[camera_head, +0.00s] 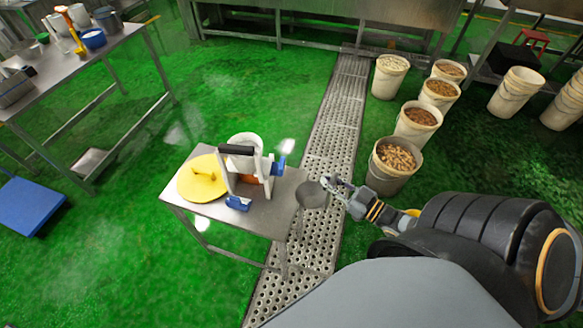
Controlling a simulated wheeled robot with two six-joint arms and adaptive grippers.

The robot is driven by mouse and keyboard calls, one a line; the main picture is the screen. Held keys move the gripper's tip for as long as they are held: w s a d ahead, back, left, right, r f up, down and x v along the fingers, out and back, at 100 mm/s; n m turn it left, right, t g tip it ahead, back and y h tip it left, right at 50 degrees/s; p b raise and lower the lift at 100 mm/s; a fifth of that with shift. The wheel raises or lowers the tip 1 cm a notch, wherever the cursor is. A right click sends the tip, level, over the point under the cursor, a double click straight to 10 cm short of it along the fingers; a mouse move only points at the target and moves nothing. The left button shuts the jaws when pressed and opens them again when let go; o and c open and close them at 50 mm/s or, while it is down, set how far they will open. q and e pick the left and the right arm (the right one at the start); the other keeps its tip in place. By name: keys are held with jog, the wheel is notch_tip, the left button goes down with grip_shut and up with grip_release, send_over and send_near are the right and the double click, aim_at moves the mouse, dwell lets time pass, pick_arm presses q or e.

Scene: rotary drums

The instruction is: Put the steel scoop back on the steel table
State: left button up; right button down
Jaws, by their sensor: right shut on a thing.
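My right gripper (336,188) is shut on the steel scoop. The round grey bowl of the scoop (311,195) is left of the gripper, at the right edge of the small steel table (262,222) in this view. I cannot tell whether the bowl touches the table or is above it. Fingers hide part of the scoop's handle. My left gripper is not in view.
The small table holds a yellow lid (203,178), a white drum device (244,165) with a black handle, and a blue item (238,203). A drain grate (310,240) runs beside it. Filled buckets (394,160) stand right. A longer steel table (60,78) is left.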

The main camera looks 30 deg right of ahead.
jog(key=w+a+f+b, duration=0.1)
jog(key=w+f+b, duration=0.1)
jog(key=w, duration=0.4)
jog(key=w+a+f+b, duration=0.2)
jog(key=w+b, duration=0.2)
jog(key=w, duration=0.2)
jog(key=shift+w+a, duration=0.2)
jog(key=shift+a, duration=0.1)
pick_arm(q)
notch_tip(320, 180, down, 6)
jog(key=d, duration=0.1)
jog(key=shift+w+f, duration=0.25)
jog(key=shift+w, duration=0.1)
pick_arm(e)
jog(key=c, duration=1.2)
grip_release()
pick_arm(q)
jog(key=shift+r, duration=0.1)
pick_arm(e)
jog(key=shift+s, duration=0.1)
pick_arm(q)
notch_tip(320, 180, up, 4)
jog(key=p, duration=0.3)
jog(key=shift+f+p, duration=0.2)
jog(key=shift+p, duration=0.2)
pick_arm(e)
jog(key=v, duration=1.1)
jog(key=shift+s+d, duration=0.2)
jog(key=shift+s, duration=0.15)
jog(key=shift+r, duration=0.15)
